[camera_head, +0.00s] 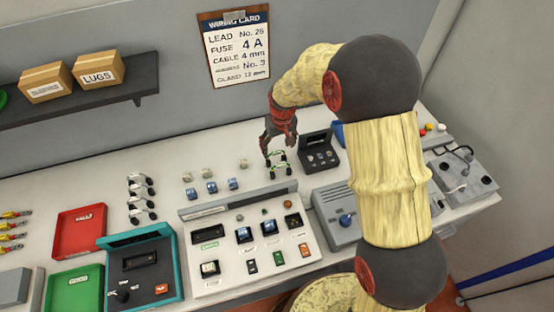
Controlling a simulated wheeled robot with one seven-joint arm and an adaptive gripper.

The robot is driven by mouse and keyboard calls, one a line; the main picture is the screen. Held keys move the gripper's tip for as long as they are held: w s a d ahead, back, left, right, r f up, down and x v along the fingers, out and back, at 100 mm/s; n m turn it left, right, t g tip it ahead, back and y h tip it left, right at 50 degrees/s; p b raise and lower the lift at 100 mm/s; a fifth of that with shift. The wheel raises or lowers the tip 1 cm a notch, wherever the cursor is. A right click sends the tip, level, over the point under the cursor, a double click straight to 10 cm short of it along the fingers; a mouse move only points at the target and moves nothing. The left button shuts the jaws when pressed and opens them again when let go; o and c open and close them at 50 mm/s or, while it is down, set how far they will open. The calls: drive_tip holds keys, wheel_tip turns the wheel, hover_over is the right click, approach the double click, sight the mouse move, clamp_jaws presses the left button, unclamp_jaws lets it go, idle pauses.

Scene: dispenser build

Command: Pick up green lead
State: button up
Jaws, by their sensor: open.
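Small pieces with green ends (279,165) lie on the bench top behind the grey panel unit; I take them for the green lead, but they are too small to make out fully. My gripper (278,148) hangs pointing down just above and behind them, with its fingers apart and nothing seen between them. I cannot tell whether the fingertips touch the green pieces.
A black box (319,151) stands close to the right of my gripper. The grey panel unit (208,290) is in front. Small blue parts (209,187) lie to the left. A red tray (80,232) and a green tray (73,292) are far left. A wiring card (235,50) hangs behind.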

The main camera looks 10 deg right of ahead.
sight(276, 151)
drive_tip(key=f, duration=0.4)
drive_tip(key=shift+w+a+f+b, duration=0.3)
drive_tip(key=shift+w+a+b, duration=0.05)
drive_tip(key=shift+a, duration=0.05)
drive_tip(key=shift+c, duration=0.7)
drive_tip(key=c, duration=1)
